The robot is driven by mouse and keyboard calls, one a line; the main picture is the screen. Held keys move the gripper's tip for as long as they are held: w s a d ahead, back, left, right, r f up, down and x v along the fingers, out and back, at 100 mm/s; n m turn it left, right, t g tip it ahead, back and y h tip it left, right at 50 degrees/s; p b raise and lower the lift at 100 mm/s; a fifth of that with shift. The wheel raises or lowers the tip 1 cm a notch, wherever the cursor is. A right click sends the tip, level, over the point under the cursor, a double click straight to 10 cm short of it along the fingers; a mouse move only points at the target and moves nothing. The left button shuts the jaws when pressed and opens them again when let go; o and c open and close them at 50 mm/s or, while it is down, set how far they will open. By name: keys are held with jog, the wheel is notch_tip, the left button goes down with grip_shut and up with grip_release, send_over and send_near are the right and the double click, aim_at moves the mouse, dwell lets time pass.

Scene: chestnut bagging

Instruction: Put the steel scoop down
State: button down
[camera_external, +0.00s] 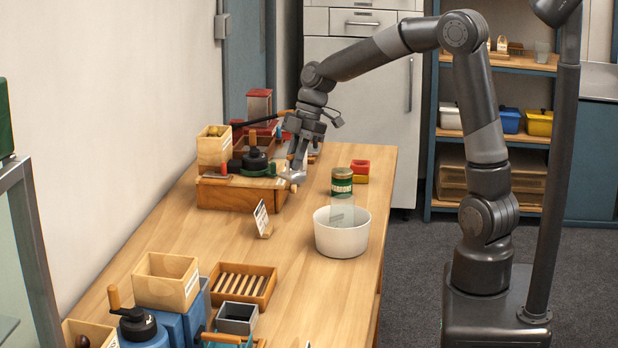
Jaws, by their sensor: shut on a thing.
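My gripper (298,160) points down over the far part of the wooden table (345,265). It is shut on the steel scoop (293,177), a small silvery shape just below the fingertips. The scoop is beside the right end of a brown wooden box (228,197). I cannot tell whether the scoop touches the box or hangs slightly above it. The scoop's handle is mostly hidden by the fingers.
A small white card (261,216) stands in front. Wooden bins (166,281) and a slatted tray (243,284) fill the near left. The table's right front is clear.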

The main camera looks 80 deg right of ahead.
jog(key=s+a+f+n+g, duration=0.15)
jog(key=s+a, duration=0.25)
jog(key=a, duration=0.4)
jog(key=s+a+n+y, duration=0.1)
jog(key=s+a+n, duration=0.2)
jog(key=a, duration=0.5)
jog(key=s+a+f+n+g, duration=0.1)
jog(key=s+a+n, duration=0.25)
jog(key=a, duration=0.55)
jog(key=shift+s+a+f, duration=0.1)
jog(key=shift+s+f, duration=0.15)
jog(key=shift+f, duration=1.55)
jog(key=shift+s+a+f, duration=0.15)
jog(key=shift+s+f, duration=0.05)
jog(key=shift+f, duration=1.55)
jog(key=shift+s+a+f, duration=0.1)
jog(key=shift+s+f, duration=0.15)
jog(key=shift+f, duration=1.55)
jog(key=c, duration=1.9)
grip_release()
jog(key=shift+f, duration=0.15)
jog(key=o, duration=0.4)
